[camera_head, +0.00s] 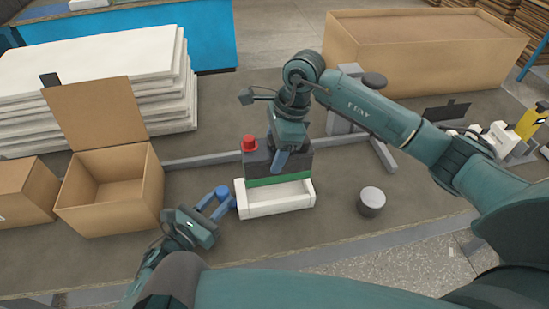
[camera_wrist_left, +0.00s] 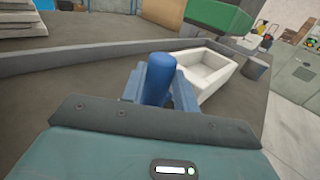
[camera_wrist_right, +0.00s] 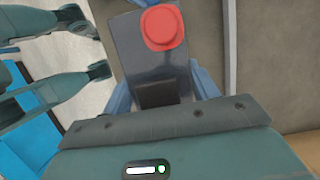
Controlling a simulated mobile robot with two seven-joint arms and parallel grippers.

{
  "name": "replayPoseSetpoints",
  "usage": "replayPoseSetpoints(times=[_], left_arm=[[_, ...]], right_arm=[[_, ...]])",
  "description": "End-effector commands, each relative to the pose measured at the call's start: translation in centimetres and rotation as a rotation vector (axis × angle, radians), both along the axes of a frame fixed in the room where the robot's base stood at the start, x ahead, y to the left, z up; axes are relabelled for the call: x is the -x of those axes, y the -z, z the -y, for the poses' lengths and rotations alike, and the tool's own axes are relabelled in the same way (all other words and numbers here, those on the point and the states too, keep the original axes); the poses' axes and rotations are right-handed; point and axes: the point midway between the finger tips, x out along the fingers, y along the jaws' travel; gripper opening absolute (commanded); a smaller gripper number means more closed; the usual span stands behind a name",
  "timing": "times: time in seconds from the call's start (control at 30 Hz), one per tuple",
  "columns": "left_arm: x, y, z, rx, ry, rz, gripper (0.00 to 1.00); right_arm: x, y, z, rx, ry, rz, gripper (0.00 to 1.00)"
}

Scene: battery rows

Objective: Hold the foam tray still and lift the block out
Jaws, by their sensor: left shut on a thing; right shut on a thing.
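The white foam tray (camera_head: 274,209) sits on the table, its hollow visible and empty in the left wrist view (camera_wrist_left: 208,72). The block (camera_head: 262,160) is dark grey with a green lower band and a red knob (camera_head: 249,143). It appears raised above the tray, hiding its back rim; its green part shows above the tray in the left wrist view (camera_wrist_left: 218,14). My right gripper (camera_head: 280,160) is shut on the block from above. My left gripper (camera_head: 221,200) is shut on an upright blue handle (camera_wrist_left: 158,78) at the tray's left end; whether it joins the tray is unclear.
An open cardboard box (camera_head: 110,190) stands left of my left gripper, with white foam sheets (camera_head: 100,80) behind. A grey cylinder (camera_head: 371,202) stands right of the tray. A grey bar (camera_head: 200,158) runs behind it. A large carton (camera_head: 420,50) stands at the back right.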

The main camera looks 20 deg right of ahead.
Motion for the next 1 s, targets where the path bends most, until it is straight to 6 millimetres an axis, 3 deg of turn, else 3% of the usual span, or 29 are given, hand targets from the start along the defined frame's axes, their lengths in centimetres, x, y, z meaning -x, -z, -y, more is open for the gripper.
replayPoseSetpoints(times=[0.1,0.37,0.4,0.6,0.7,1.0], left_arm=[[0.09,0.19,-0.05,-0.003,0.000,-0.004,0.06],[0.12,0.21,-0.05,-0.003,0.000,-0.004,0.06],[0.12,0.22,-0.05,-0.004,0.000,-0.005,0.33],[0.07,0.11,-0.03,-0.002,0.000,-0.003,0.49],[0.06,0.06,-0.01,-0.002,0.000,-0.001,0.55],[0.22,0.03,-0.22,0.000,0.000,-0.001,0.55]], right_arm=[[-0.17,-0.89,-0.05,-0.005,0.000,0.009,0.00],[-0.16,-0.95,-0.06,-0.005,0.000,0.008,0.00],[-0.16,-0.94,-0.07,-0.005,0.000,0.008,0.00],[-0.16,-0.93,-0.07,-0.005,0.000,0.008,0.00],[-0.16,-0.93,-0.08,-0.005,0.000,0.008,0.00],[-0.16,-0.92,-0.08,-0.005,0.000,0.008,0.00]])
